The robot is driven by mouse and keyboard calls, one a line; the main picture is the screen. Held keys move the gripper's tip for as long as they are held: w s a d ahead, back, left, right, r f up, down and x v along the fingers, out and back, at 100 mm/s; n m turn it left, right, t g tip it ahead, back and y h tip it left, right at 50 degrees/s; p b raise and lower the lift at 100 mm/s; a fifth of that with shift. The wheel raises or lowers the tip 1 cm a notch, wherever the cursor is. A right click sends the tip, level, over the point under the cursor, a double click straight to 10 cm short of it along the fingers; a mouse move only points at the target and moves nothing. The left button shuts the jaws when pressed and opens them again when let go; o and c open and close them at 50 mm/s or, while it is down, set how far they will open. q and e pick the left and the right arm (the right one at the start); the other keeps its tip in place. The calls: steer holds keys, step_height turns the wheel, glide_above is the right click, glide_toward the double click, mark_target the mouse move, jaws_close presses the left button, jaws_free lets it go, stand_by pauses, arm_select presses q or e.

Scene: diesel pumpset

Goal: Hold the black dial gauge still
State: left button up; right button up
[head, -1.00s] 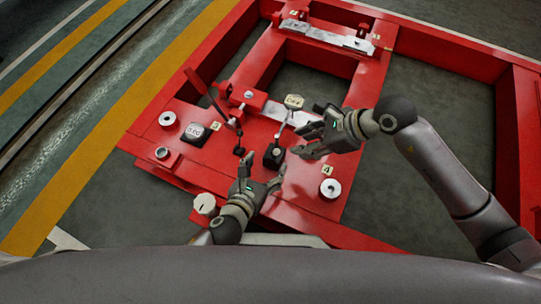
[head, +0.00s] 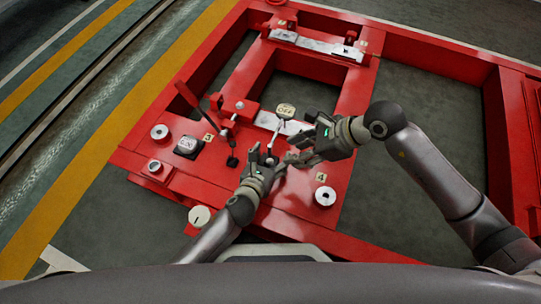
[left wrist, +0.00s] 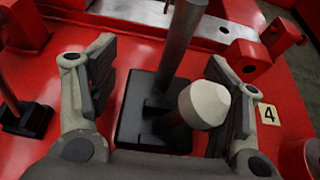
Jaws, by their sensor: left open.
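A gauge stand has a black base (left wrist: 140,122), a grey post (left wrist: 180,45) and a pale rounded knob (left wrist: 203,103). In the head view its post rises to a pale-faced head (head: 285,111). I cannot tell whether this is the black dial gauge. My left gripper (head: 267,160) is open, its fingers on either side of the base and post, with gaps in the left wrist view. In the head view its fingers partly hide the base. My right gripper (head: 303,140) has its fingers apart, just right of the post; I see no contact.
A second black-based stand (head: 232,161) and a black box with a white display (head: 187,146) are to the left on the red frame (head: 290,203). A silver round fitting (head: 325,195) sits at right beside a "4" tag. A metal bar lies behind.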

arm_select(q)
steer(key=shift+c, duration=0.2)
steer(key=shift+c, duration=1.1)
jaws_close()
stand_by(0.8)
